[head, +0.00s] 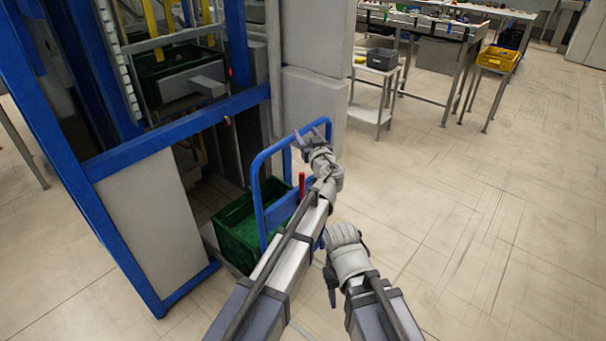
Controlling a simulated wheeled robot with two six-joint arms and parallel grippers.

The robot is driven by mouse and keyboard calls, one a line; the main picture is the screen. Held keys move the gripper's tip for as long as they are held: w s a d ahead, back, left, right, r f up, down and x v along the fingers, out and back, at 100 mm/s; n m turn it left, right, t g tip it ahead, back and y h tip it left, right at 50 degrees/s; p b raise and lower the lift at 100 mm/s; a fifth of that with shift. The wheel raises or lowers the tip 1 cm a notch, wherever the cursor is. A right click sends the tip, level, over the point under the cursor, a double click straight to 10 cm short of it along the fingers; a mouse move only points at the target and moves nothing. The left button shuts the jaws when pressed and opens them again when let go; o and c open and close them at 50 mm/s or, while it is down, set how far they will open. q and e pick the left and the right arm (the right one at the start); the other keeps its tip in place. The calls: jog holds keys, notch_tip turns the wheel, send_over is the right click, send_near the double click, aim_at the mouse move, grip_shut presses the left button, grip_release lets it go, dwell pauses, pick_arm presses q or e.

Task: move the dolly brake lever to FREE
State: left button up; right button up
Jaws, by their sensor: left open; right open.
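The dolly has a blue tubular push handle (257,190) and carries a green crate (235,235), standing beside the blue-framed machine. A short upright red lever (302,184) shows inside the handle frame, just left of my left forearm. It looks like the brake lever; its base is hidden behind my arm and no FREE marking is readable. My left gripper (311,137) is open and empty, in front of the handle's upper right corner in the picture; I cannot tell if it touches. My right gripper (338,268) is open, lower and to the right, apart from the lever.
The blue machine frame (125,160) with a grey panel stands close on the left. Another dark green crate (170,75) sits inside it. A white side table (372,112) with a grey bin (381,59) and a yellow bin (498,58) stand behind. The floor at right is clear.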

aim_at(303, 181)
pick_arm(q)
notch_tip(303, 181, down, 22)
jog(key=b, duration=2.1)
jog(key=shift+s+a+r, duration=0.15)
jog(key=shift+r, duration=0.05)
jog(key=shift+r, duration=0.1)
